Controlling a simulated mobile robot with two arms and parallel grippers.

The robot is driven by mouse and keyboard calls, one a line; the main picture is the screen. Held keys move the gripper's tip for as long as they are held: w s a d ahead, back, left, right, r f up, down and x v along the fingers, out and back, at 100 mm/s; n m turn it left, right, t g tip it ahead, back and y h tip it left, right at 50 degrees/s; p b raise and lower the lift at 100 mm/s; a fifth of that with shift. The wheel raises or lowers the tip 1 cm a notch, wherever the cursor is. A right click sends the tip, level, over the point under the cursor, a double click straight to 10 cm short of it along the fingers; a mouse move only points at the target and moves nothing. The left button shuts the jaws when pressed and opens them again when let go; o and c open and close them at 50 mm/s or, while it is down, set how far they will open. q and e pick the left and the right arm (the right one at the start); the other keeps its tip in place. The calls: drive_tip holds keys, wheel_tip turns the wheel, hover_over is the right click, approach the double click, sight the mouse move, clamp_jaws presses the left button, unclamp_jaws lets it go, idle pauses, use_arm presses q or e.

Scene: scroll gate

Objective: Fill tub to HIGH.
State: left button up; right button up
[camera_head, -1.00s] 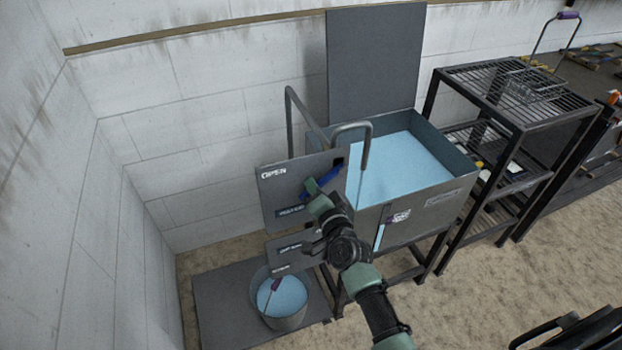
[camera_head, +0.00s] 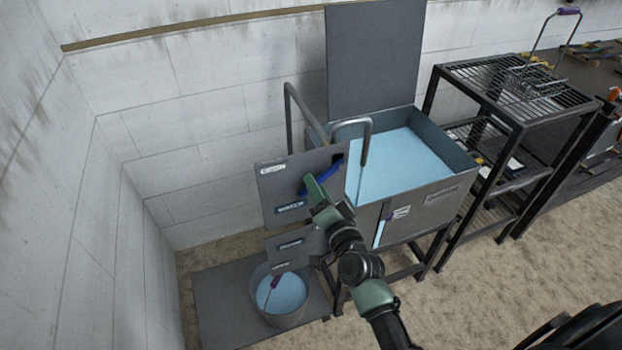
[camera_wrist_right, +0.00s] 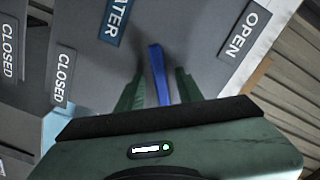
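The grey tub (camera_head: 435,203) stands on a dark frame and holds pale blue water (camera_head: 400,165). A narrow blue gauge strip (camera_head: 380,232) with a small label shows on its front. A grey valve panel (camera_head: 275,190) beside it carries a blue lever (camera_head: 332,172), slanting up to the right. My right gripper (camera_head: 309,180) is at this lever. In the right wrist view, the lever (camera_wrist_right: 158,75) lies between my green fingers (camera_wrist_right: 161,78), with narrow gaps on both sides. OPEN, CLOSED and part of WATER are readable there. My left gripper is not in view.
A round bucket (camera_head: 283,318) with blue water stands on a dark floor plate (camera_head: 218,300) below the panel. A bent pipe (camera_head: 366,140) reaches over the tub. A black wire rack (camera_head: 520,125) stands to the right, with a wire basket (camera_head: 540,82) on top. White walls close the left and back.

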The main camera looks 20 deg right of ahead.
drive_tip(key=shift+s, duration=1.7)
idle(6.3)
